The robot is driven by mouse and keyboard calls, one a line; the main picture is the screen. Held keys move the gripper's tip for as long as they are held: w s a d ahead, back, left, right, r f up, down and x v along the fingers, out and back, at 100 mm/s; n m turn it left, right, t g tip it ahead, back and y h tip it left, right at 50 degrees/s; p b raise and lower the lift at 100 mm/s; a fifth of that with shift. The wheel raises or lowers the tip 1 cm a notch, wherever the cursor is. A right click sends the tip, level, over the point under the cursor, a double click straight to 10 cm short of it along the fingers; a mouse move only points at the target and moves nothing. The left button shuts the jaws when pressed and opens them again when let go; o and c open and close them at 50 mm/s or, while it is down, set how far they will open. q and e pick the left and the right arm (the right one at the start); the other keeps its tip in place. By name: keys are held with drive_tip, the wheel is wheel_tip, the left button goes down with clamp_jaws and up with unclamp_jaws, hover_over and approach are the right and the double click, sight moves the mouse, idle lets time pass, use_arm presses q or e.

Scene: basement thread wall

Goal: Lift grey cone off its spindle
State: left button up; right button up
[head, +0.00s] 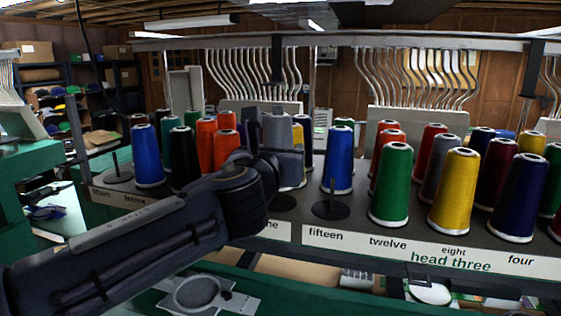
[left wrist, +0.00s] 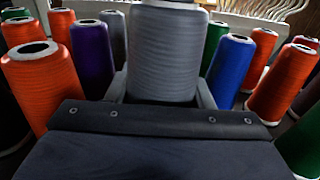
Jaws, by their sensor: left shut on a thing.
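The grey cone (head: 277,130) stands upright among the thread cones on the rack. Most of its lower part is hidden behind my left gripper (head: 279,160). In the left wrist view the grey cone (left wrist: 165,55) fills the middle, with a finger of my left gripper (left wrist: 162,92) along each side. The gripper is shut on it. The cone's base and its spindle are hidden, so I cannot tell whether it is clear of the spindle. My right gripper does not show in either view.
A blue cone (head: 338,160) stands right of the gripper, and orange cones (head: 226,147) stand close on its left. An empty spindle on a black disc (head: 331,209) is at the front. Curved thread tubes (head: 257,75) hang behind, under a metal rail (head: 345,42).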

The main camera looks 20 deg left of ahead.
use_arm(q)
wheel_tip(320, 180, up, 12)
drive_tip(key=p, duration=0.4)
drive_tip(key=shift+f, duration=0.1)
wheel_tip(320, 180, up, 12)
drive_tip(key=shift+r, duration=0.25)
drive_tip(key=shift+r, duration=0.1)
drive_tip(key=shift+r, duration=1.9)
